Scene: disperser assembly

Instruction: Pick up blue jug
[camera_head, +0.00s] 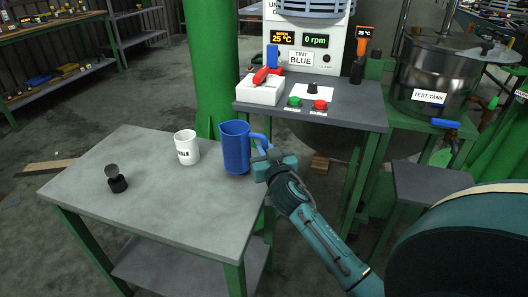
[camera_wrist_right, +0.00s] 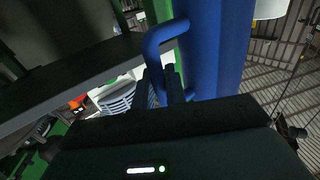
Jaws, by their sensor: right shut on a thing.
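The blue jug (camera_head: 235,148) stands upright at the right side of the grey table (camera_head: 160,215), with its handle (camera_head: 259,141) facing right. My right gripper (camera_head: 268,158) comes in from the lower right and is shut on that handle. In the right wrist view, the two dark fingers of the right gripper (camera_wrist_right: 174,88) close around the lower part of the handle (camera_wrist_right: 166,38), beside the jug's blue wall (camera_wrist_right: 218,50). I cannot make out any gap under the jug. My left gripper is not in view.
A white mug (camera_head: 186,148) stands just left of the jug. A control bench (camera_head: 350,108) with a white panel is behind right; a steel test tank (camera_head: 437,78) is farther right. A green column (camera_head: 212,70) rises behind the table.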

